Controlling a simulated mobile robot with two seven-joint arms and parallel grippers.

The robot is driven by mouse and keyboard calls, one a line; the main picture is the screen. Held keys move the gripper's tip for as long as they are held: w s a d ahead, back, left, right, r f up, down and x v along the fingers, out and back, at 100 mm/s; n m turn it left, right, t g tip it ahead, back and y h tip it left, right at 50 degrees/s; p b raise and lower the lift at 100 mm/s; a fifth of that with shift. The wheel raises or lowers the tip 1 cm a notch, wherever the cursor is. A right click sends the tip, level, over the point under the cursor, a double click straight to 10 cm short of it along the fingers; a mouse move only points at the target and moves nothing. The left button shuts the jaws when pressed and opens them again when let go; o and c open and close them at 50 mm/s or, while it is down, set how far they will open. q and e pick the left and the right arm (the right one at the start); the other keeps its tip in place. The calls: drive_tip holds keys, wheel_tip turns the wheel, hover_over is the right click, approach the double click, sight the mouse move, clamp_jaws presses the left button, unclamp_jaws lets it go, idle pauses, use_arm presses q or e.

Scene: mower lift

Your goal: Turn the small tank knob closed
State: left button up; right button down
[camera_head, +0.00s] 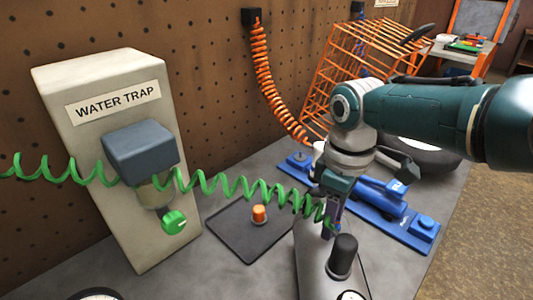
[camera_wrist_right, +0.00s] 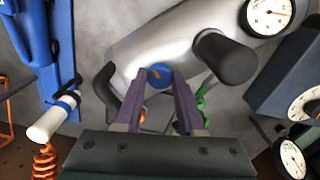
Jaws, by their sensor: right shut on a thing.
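The small tank knob (camera_wrist_right: 160,76) is a round blue knob with an orange mark, seen in the right wrist view. It is on the grey tank (camera_wrist_right: 150,40), which also shows in the head view (camera_head: 312,255). My right gripper (camera_wrist_right: 160,80) has its two purple fingers shut on the knob, one on each side. In the head view my right gripper (camera_head: 331,226) points down at the tank and hides the knob. My left gripper is not in view.
A black cylinder (camera_head: 343,256) stands on the tank near my fingers. A green coiled hose (camera_head: 240,187) runs from the water trap (camera_head: 140,150) to the tank. A blue lift (camera_head: 375,200) lies behind. A dark mat (camera_head: 240,240) holds an orange-topped piece (camera_head: 259,214).

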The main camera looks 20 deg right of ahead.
drive_tip(key=c, duration=0.5)
unclamp_jaws()
drive_tip(key=shift+r, duration=0.4)
wheel_tip(320, 180, up, 9)
drive_tip(key=p, duration=0.4)
drive_tip(key=shift+r, duration=0.1)
